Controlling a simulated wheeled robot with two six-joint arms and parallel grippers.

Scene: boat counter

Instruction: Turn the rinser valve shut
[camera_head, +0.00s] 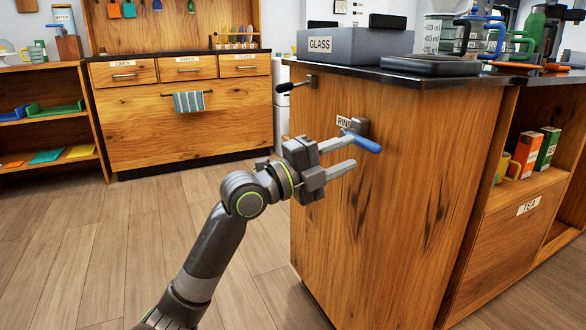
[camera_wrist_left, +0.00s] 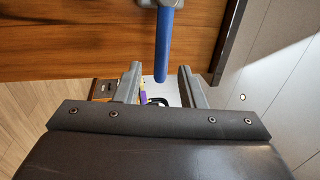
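The rinser valve's blue lever handle (camera_head: 368,144) sticks out from a dark mount on the wooden end panel of the counter. Its label (camera_head: 344,123) is partly hidden and reads "RINS". My left gripper (camera_head: 350,152) is open at the handle, its fingers pointing right towards the panel. In the left wrist view the blue handle (camera_wrist_left: 165,47) hangs between the two spread fingers, its end reaching the level of the fingertips (camera_wrist_left: 159,72). A gap shows on both sides, and I see no contact. My right gripper is not in view.
A second lever with a black handle (camera_head: 291,86) sits higher on the same panel's left corner. Above, the dark counter edge (camera_head: 400,76) overhangs, with a grey box (camera_head: 352,45) labelled "GLASS". Open wooden floor (camera_head: 240,260) lies left of the panel.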

